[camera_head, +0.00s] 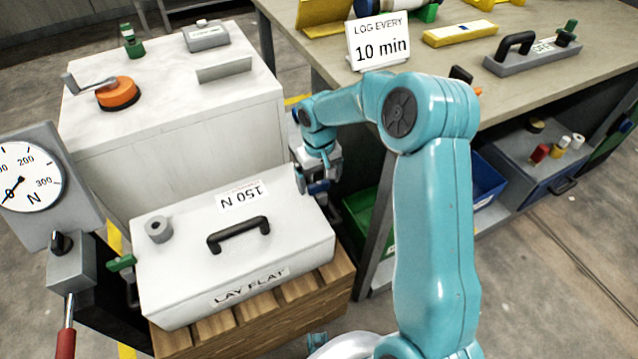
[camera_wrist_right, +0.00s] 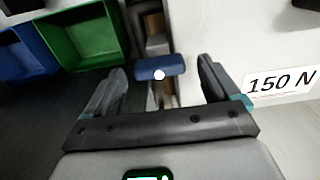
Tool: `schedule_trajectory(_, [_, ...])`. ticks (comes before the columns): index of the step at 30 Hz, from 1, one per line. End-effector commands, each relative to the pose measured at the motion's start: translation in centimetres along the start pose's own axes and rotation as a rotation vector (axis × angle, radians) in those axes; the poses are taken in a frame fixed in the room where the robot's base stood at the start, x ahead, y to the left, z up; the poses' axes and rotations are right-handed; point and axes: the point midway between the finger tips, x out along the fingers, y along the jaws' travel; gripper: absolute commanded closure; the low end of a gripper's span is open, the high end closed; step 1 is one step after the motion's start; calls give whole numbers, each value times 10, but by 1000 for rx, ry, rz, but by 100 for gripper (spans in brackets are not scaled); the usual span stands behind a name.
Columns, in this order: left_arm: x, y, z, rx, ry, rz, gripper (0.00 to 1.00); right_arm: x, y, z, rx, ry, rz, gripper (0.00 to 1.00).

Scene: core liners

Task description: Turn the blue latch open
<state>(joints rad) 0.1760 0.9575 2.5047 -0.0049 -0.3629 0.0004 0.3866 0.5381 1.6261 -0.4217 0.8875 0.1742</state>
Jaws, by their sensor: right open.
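The blue latch (camera_wrist_right: 148,71) shows in the right wrist view as a short blue bar with a white round spot at its middle. It lies crosswise in the picture, on a narrow upright part beside the white box. My right gripper (camera_wrist_right: 161,66) is open, with one dark finger on each side of the latch in this view. I cannot tell whether either finger touches it. In the head view my right gripper (camera_head: 320,178) points down at the right side of the white box (camera_head: 160,270), and its arm hides part of that spot. My left gripper is not in view.
The box has a black handle (camera_head: 238,236) and rests on wooden slats (camera_head: 285,318). A white cabinet (camera_head: 180,140) stands behind it. A green bin (camera_wrist_right: 88,38) and a blue bin (camera_wrist_right: 22,55) lie beside the latch. A workbench (camera_head: 430,85) stands at the right.

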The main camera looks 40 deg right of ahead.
Motion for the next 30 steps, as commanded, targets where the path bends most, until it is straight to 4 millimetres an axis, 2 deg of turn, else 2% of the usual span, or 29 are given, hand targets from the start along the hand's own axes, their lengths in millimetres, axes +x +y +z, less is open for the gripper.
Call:
schedule_trajectory(4, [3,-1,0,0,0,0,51,11,1,-1,0,1,0,11])
schedule_trajectory(12, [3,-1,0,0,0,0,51,12,2,-2,0,2,0,11])
schedule_trajectory(13, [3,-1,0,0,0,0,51,12,2,-2,1,2,0,14])
schedule_trajectory(18, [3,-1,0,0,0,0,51,12,1,-2,0,2,0,67])
schedule_trajectory(30, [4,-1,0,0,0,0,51,12,1,-2,64,2,0,67])
